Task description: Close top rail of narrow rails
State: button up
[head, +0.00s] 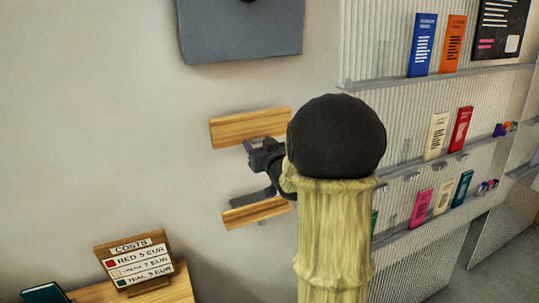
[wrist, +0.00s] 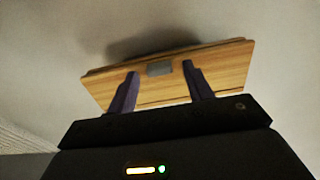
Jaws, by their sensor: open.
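The narrow rails show as two wooden boards on the wall in the head view. The top rail (head: 240,129) is a light wood board, its right end close to my arm. The lower rail (head: 250,214) is partly hidden by my arm. My gripper (head: 250,146) is just below the top rail. In the wrist view, a wooden board (wrist: 220,73), seemingly the top rail, fills the middle, with a small grey metal piece (wrist: 159,69) on it. My open fingers (wrist: 160,80) stand either side of the grey piece. I cannot tell whether they touch the board.
A grey panel (head: 240,35) hangs above the rails. Shelves of small coloured booklets (head: 422,45) line the ribbed wall at right. A wooden price sign (head: 145,263) stands on a table at lower left. The wall left of the rails is clear.

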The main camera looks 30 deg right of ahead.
jog(key=s+a+b, duration=0.1)
jog(key=s+b, duration=0.4)
jog(key=s, duration=1.2)
jog(key=shift+a+r, duration=0.25)
jog(key=shift+r, duration=0.15)
jog(key=shift+d, duration=0.1)
jog(key=w+a+f+g, duration=0.1)
jog(key=a+f+g, duration=0.15)
jog(key=f, duration=0.35)
jog(key=a+f+g, duration=0.2)
jog(key=f+g, duration=0.2)
jog(key=f, duration=0.3)
jog(key=s+a+f+n+g+y, duration=0.1)
jog(key=s+a+f+g, duration=0.7)
jog(key=s+a+f, duration=0.1)
jog(key=a+f, duration=0.1)
jog(key=a, duration=0.1)
jog(key=shift+a+f+y, duration=0.2)
jog(key=shift+a+y, duration=0.1)
jog(key=shift+a, duration=0.05)
jog(key=shift+s, duration=0.1)
